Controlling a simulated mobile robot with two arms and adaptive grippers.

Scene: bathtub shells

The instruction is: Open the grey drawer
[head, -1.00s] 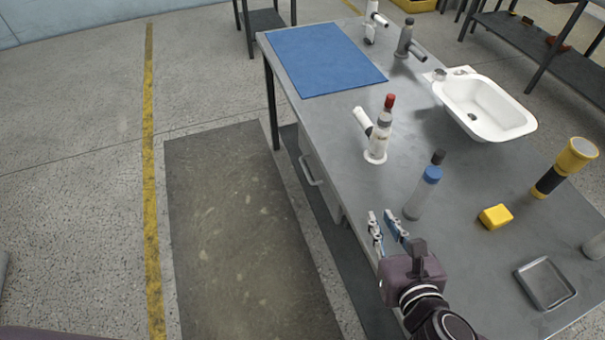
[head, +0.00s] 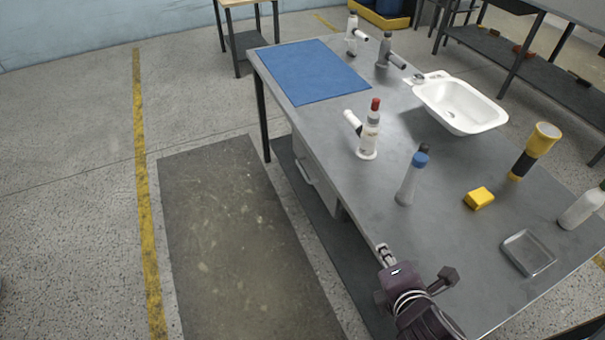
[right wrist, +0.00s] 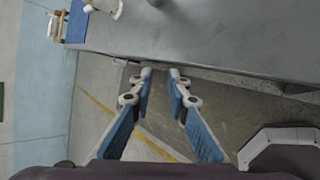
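The grey drawer (head: 325,183) is under the left side of the metal table, with a bar handle (head: 305,170) on its front. It looks shut. My right gripper (head: 384,252) is by the table's left edge, nearer to me than the drawer, apart from the handle. In the right wrist view the right gripper (right wrist: 160,76) has its blue-padded fingers apart with nothing between them. I cannot make out the handle in that view. My left gripper is not in view.
The metal table (head: 440,240) holds a red-capped bottle (head: 369,135), a blue-topped bottle (head: 410,180), a yellow block (head: 479,198), a small tray (head: 528,252) and a white sink (head: 460,106). Floor left of the drawer is clear, with a dark mat (head: 235,240).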

